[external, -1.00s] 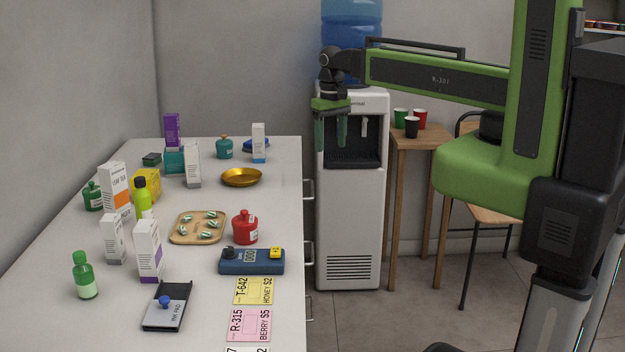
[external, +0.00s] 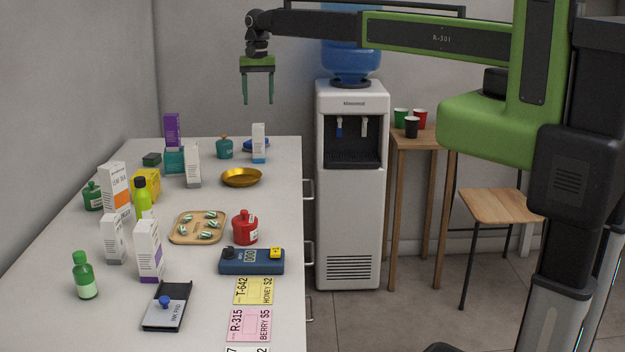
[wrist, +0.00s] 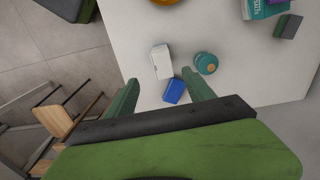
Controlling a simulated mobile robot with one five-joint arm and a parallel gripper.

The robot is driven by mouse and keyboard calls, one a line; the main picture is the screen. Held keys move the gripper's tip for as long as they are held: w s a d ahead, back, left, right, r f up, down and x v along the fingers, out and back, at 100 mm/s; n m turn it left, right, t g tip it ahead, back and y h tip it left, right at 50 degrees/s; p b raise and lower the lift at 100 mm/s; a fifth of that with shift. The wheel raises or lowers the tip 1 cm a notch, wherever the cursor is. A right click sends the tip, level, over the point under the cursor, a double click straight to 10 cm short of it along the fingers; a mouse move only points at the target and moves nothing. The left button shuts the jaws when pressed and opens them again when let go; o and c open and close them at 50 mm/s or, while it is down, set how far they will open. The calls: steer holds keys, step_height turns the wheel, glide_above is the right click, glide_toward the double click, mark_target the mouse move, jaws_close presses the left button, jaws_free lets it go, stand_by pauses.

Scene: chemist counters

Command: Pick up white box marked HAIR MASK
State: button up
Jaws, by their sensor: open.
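Several white boxes stand on the counter, and I cannot read HAIR MASK on any of them. One white box with a blue mark (external: 259,143) stands upright at the back right, and a white box (wrist: 161,58) shows between and beyond my fingers in the wrist view. Others are an orange-marked box (external: 116,188), a purple-marked box (external: 149,250), a grey-marked box (external: 114,240) and a box farther back (external: 193,166). My gripper (external: 258,103) is open and empty, pointing down in the air above the back of the counter, apart from every box.
A teal bottle (external: 224,149) and a blue object (wrist: 174,91) are close to the back-right box. A gold bowl (external: 241,177) lies in front. A purple box (external: 172,132) stands at the back left. The water dispenser (external: 352,200) stands right of the counter.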

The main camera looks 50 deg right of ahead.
mark_target(259, 125)
step_height(259, 125, down, 12)
steer(key=b, duration=1.1)
steer(key=shift+f+b, duration=0.2)
steer(key=shift+b, duration=0.15)
steer(key=f+b, duration=0.5)
steer(key=shift+w+f, duration=0.1)
steer(key=shift+w, duration=0.25)
steer(key=shift+r, duration=0.2)
jaws_close()
